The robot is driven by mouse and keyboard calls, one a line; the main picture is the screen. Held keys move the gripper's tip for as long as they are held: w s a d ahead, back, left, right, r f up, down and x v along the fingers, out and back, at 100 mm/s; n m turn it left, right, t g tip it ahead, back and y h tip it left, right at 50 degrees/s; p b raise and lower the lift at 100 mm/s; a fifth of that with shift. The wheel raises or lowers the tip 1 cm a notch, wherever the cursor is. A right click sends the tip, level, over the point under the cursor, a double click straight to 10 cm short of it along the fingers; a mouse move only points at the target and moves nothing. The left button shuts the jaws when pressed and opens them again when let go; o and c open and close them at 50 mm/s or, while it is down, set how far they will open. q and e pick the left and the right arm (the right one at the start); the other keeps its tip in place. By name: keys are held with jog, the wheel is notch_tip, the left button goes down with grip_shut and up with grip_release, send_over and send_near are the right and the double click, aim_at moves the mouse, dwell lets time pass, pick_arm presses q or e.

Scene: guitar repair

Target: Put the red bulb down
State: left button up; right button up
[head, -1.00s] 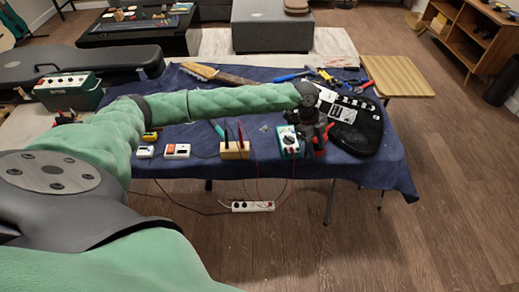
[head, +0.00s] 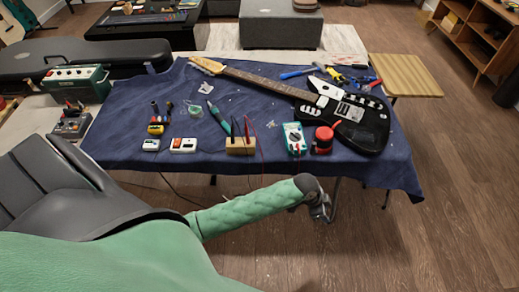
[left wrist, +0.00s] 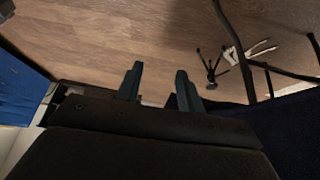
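The red bulb (head: 323,138) sits on the blue cloth of the table near its front edge, right of the multimeter, with its red tip pointing up and right. My left gripper (head: 322,212) is in front of the table, away from the bulb and closer to me. In the left wrist view its two fingers (left wrist: 158,88) stand apart with nothing between them, over the wooden floor. My right gripper is not in view.
The blue-covered table (head: 230,175) holds a black electric guitar (head: 362,125), a teal multimeter (head: 294,138), a wooden block with probes (head: 240,146) and small white boxes (head: 183,145). Several tools lie behind the guitar body. The floor in front is clear.

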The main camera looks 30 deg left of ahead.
pick_arm(q)
jog(key=s+a+f+n+y, duration=0.2)
jog(key=s+a+f+n, duration=0.2)
jog(key=s+f, duration=0.6)
jog(key=s+a+f+n+g+y, duration=0.1)
jog(key=s+a+f+n, duration=0.4)
jog(key=s+f, duration=0.6)
jog(key=s+a+y, duration=0.1)
jog(key=s, duration=0.4)
jog(key=shift+s+a+g+y, duration=0.2)
jog(key=shift+s+g+y, duration=0.1)
jog(key=shift+s, duration=0.1)
